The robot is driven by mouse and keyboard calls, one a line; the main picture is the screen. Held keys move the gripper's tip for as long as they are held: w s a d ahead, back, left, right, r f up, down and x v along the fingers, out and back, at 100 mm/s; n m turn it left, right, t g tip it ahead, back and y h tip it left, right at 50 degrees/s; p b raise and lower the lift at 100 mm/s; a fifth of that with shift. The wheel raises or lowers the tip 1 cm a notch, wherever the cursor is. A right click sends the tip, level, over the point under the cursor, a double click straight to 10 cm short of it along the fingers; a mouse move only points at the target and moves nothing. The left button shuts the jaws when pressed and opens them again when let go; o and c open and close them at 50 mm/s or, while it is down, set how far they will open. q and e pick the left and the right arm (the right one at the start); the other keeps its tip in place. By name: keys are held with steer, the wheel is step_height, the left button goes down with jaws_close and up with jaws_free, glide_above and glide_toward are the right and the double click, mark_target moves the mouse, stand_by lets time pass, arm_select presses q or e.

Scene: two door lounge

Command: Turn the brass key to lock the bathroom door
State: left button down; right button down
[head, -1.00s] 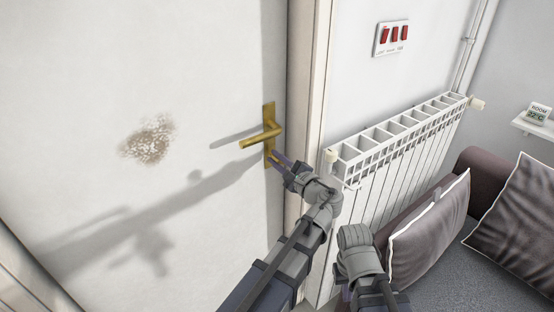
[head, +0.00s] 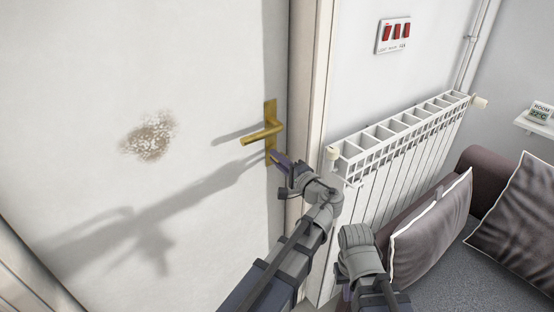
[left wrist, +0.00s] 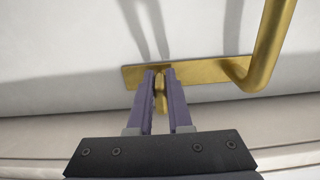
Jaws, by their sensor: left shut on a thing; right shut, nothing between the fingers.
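The white bathroom door (head: 90,90) fills the left of the head view and looks closed against its frame. Its brass lever handle (head: 262,134) sits on a brass plate (head: 270,108) near the door's right edge. My left gripper (head: 276,157) is at the plate's lower end, below the lever. In the left wrist view its two purple fingers (left wrist: 160,78) are shut on the brass key (left wrist: 160,98), in front of the plate (left wrist: 200,73). The key is partly hidden between the fingers. My right arm is folded at the lower middle; its fingers do not show.
A white radiator (head: 400,140) stands right of the door frame (head: 305,80), close to my left wrist. A panel with red switches (head: 393,35) is above it. A grey sofa (head: 480,255) with cushions (head: 430,232) is at the lower right. A small room display (head: 540,112) sits on a shelf.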

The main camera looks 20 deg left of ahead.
stand_by(0.4)
arm_select(q)
steer(key=c, duration=0.8)
jaws_free()
steer(key=shift+c, duration=0.2)
